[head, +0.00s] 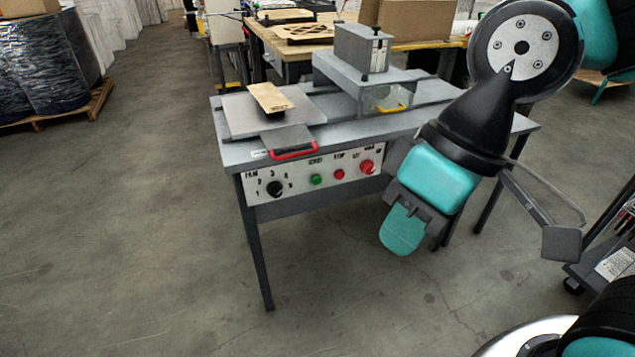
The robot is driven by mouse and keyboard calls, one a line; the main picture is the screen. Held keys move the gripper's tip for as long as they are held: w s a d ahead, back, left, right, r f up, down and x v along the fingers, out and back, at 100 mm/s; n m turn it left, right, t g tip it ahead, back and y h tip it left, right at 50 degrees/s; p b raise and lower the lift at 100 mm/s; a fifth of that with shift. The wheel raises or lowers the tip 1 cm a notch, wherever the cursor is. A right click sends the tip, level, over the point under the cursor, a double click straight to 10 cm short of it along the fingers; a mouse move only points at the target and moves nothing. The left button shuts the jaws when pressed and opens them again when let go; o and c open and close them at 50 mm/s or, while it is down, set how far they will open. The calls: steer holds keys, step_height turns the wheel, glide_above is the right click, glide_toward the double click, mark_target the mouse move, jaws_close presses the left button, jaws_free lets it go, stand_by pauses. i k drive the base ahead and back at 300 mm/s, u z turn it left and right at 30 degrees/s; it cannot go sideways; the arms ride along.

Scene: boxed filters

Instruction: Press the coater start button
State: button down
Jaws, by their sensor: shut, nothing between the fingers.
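The coater is a grey bench machine with a white control panel (300,184) on its front. The green button (316,180) on the panel sits under a small label that looks like "START". A small red button (339,174) and a larger red button (367,167) are to its right. A black dial (274,188) is to its left. My gripper (403,230) is shut and empty, teal at its tip. It is in front of the coater, to the right of and lower in the picture than the green button, apart from the panel. The green button is fully visible.
A red handle (294,152) sticks out at the table edge above the panel. A tan piece (270,98) lies on the grey plate. A dark cart (600,260) stands at the right. Wrapped drums on a pallet (60,108) are at the left. The floor in front is clear.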

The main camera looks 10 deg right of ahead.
mark_target(316, 180)
steer(key=u, duration=1)
steer(key=i, duration=0.8)
steer(key=z, duration=1.9)
